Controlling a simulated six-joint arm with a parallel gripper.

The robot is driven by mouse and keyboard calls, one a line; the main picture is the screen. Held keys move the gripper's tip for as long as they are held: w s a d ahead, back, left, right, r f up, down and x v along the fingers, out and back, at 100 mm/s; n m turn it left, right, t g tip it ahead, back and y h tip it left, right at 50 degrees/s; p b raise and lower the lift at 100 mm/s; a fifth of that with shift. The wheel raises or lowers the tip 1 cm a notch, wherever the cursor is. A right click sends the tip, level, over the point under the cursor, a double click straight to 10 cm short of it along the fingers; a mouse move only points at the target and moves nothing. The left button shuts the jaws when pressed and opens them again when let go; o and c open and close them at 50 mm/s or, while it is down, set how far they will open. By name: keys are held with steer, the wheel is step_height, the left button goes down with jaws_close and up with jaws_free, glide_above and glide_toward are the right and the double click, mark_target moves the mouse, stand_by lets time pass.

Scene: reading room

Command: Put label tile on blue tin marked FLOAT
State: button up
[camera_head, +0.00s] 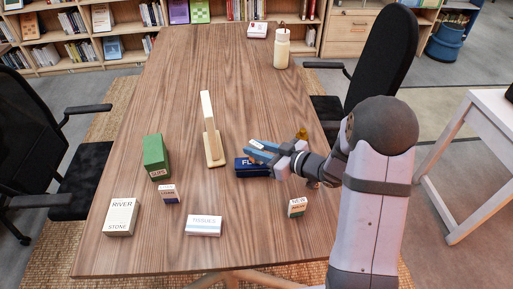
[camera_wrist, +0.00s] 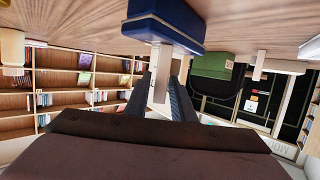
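The blue tin (camera_head: 253,172) stands right of the table's middle. Its front shows the letters "FL"; my gripper hides the rest. In the wrist view the tin (camera_wrist: 170,17) is at the top, upside down. My gripper (camera_head: 262,151) is just above and beside the tin in the head view. In the wrist view my gripper's two dark fingers (camera_wrist: 163,88) sit on either side of a pale upright piece (camera_wrist: 160,78), apparently the label tile, which appears gripped. Its far end overlaps the tin in that view; I cannot tell whether they touch.
A wooden stand (camera_head: 211,140) is left of the tin. A green box (camera_head: 157,157), a River Stone box (camera_head: 121,217), a tissue box (camera_head: 204,226) and small boxes (camera_head: 168,194) (camera_head: 297,207) stand around. A jar (camera_head: 282,50) is at the far end. The far middle is clear.

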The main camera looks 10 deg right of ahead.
steer(key=shift+o, duration=0.3)
steer(key=shift+r, duration=0.1)
steer(key=shift+r, duration=0.15)
steer(key=v, duration=1.2)
